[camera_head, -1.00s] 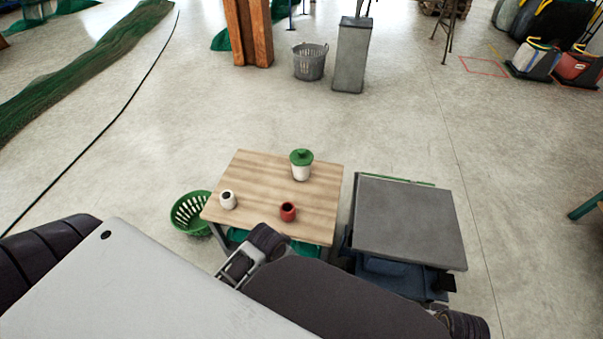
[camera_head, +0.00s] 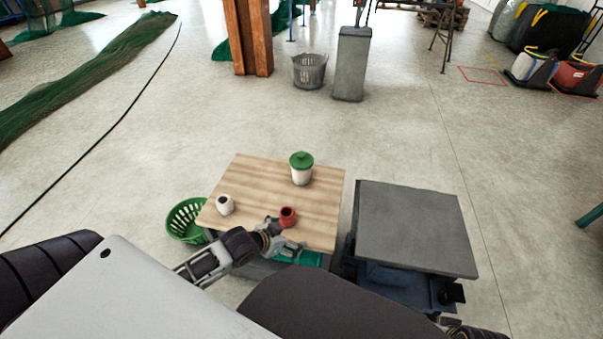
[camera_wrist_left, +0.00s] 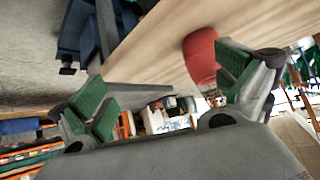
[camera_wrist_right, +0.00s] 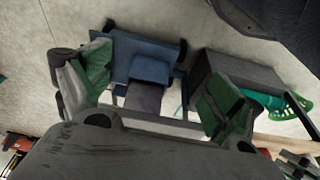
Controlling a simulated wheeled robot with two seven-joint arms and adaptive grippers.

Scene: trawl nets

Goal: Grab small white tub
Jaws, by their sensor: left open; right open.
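The small white tub (camera_head: 225,204) stands upright at the left of the wooden table, its dark opening facing up. A larger white tub with a green lid (camera_head: 301,170) stands near the table's back. A red cup (camera_head: 288,214) stands near the front edge; it also shows in the left wrist view (camera_wrist_left: 200,55). My left gripper (camera_head: 287,247) is open and empty at the table's front edge, close to the red cup and right of the small white tub; its green-padded fingers show in the left wrist view (camera_wrist_left: 168,88). My right gripper (camera_wrist_right: 160,85) is open and empty, low beside the blue cart.
The wooden table (camera_head: 250,180) has bare top between the tubs. A grey-topped blue cart (camera_head: 410,225) stands close on its right. A green basket (camera_head: 185,220) is on the floor at its left. Open floor lies behind the table.

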